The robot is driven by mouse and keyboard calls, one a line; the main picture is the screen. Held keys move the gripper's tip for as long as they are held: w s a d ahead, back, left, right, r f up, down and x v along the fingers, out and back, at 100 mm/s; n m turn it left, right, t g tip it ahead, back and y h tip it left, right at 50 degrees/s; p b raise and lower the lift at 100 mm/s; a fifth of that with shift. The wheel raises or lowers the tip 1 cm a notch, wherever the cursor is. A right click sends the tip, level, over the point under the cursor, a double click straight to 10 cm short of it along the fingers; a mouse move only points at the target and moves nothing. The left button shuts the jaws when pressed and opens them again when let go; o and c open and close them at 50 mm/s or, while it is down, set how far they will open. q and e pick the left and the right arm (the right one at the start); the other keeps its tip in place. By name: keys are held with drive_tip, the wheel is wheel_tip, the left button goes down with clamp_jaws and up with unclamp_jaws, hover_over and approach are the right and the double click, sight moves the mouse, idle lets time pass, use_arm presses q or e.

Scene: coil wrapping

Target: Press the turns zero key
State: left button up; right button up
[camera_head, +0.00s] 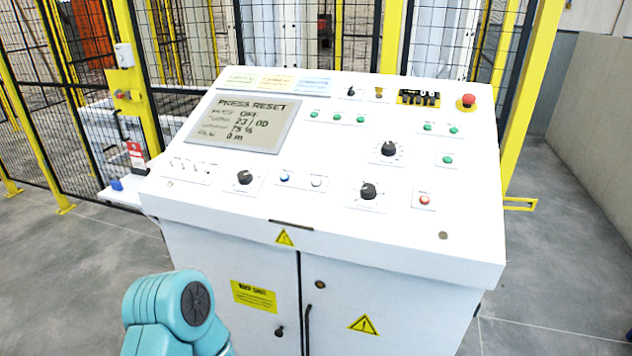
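A white sloped control panel (260,212) stands in front of me. Its grey display (243,124) reads "PRESS RESET", then "OFF", "23/00", "75 %" and "0 m". A blue button (284,176) and a white button (316,182) sit side by side near the lower middle. Small green buttons (337,117) form a row right of the display. A red button (425,200) is at the lower right. The labels are too small to read, so I cannot tell which is the turns zero key. A teal link of my arm shows at the bottom left; neither gripper is in view.
Black knobs (369,191) stand up from the panel, and a red emergency stop (467,101) is at its top right. A white cabinet (385,285) is under the panel. Yellow-framed mesh fencing (195,45) stands behind. Grey floor is free on both sides.

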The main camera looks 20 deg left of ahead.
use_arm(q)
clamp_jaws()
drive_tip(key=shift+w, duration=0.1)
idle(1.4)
